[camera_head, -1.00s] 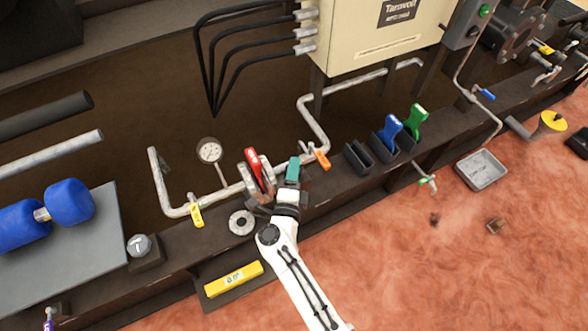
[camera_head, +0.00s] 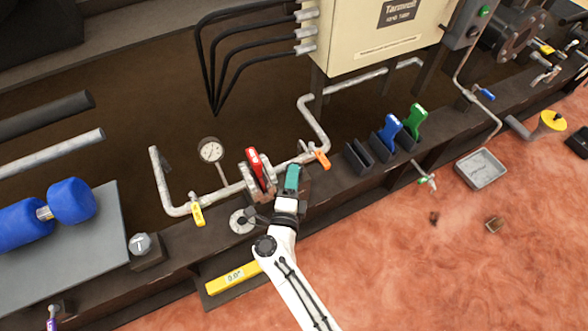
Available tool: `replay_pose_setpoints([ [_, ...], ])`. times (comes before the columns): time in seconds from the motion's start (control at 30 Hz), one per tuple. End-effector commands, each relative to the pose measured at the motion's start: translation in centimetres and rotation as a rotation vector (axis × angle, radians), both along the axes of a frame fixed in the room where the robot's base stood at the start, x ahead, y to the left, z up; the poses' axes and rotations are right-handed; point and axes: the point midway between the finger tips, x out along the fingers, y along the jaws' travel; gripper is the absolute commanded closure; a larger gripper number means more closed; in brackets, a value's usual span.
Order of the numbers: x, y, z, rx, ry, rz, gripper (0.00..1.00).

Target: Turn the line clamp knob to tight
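A grey pipe clamp (camera_head: 266,190) with a red handle (camera_head: 255,165) sits on the pipe. A round grey disc with a dark centre (camera_head: 237,222) lies just below and left of it. I cannot tell for sure which part is the line clamp knob. My gripper (camera_head: 256,214), at the end of my white arm, is between the clamp and the disc, its dark fingers pointing left. A teal block (camera_head: 292,178) stands out at the wrist; I cannot tell whether it is part of my gripper. The finger gap is too small to read.
A pressure gauge (camera_head: 210,150) rises behind the pipe. Yellow (camera_head: 198,213) and orange (camera_head: 321,158) valve handles flank the clamp. A yellow level (camera_head: 232,277) lies in front. Blue (camera_head: 389,130) and green (camera_head: 415,119) handled tools stand in dark holders at right.

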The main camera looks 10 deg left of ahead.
Motion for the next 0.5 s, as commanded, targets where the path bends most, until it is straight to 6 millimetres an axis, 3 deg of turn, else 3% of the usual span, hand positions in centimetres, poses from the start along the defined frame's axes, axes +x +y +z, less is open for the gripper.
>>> replay_pose_setpoints([
  [0.3, -6.2, 0.3, 0.1, 0.0, 0.002, 0.004, 0.62],
  [0.5, -8.0, 0.4, 0.0, 0.0, 0.001, 0.002, 0.62],
])
